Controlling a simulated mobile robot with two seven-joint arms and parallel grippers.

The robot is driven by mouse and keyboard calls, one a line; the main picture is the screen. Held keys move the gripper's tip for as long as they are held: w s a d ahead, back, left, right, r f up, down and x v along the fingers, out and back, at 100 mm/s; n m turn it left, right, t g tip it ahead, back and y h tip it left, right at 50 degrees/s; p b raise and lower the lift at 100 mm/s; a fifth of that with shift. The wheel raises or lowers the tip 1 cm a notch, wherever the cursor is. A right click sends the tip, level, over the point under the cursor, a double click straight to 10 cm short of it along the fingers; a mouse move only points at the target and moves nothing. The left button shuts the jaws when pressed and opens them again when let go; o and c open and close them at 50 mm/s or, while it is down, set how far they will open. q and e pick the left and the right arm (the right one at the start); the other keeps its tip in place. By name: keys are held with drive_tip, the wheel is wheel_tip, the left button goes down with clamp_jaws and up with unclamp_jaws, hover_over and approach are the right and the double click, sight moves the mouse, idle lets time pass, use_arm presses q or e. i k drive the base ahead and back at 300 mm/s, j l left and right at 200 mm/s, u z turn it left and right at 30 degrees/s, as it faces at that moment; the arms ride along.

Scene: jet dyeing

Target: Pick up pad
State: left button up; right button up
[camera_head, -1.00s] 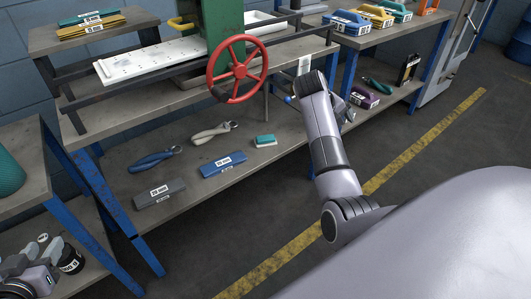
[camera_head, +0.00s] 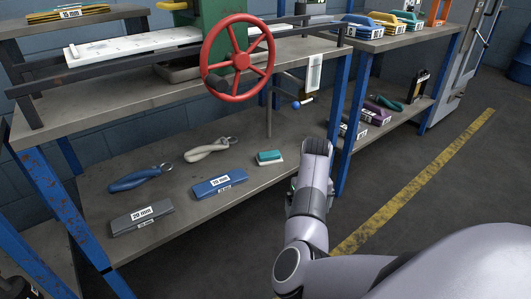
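A small pad (camera_head: 269,157), teal on top and white below, lies flat on the lower shelf (camera_head: 238,206) of the workbench, near its right end. My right arm comes in from the lower right. Its wrist stands just right of the pad in the picture, with a gap between them. The fingers of my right gripper are hidden by the wrist, so I cannot tell whether they are open or shut. My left gripper is not in view.
A blue 70 mm block (camera_head: 219,183), a grey 20 mm block (camera_head: 145,217), blue-handled pliers (camera_head: 140,178) and white-handled pliers (camera_head: 210,149) share the shelf. The bench top (camera_head: 130,98) with its red handwheel (camera_head: 237,56) overhangs it. A blue leg (camera_head: 341,130) stands to the right.

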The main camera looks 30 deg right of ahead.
sight(271, 157)
drive_tip(key=i+l, duration=0.2)
drive_tip(key=i, duration=0.2)
drive_tip(key=i+l, duration=0.2)
drive_tip(key=i, duration=0.2)
drive_tip(key=i+l, duration=0.2)
drive_tip(key=i, duration=0.2)
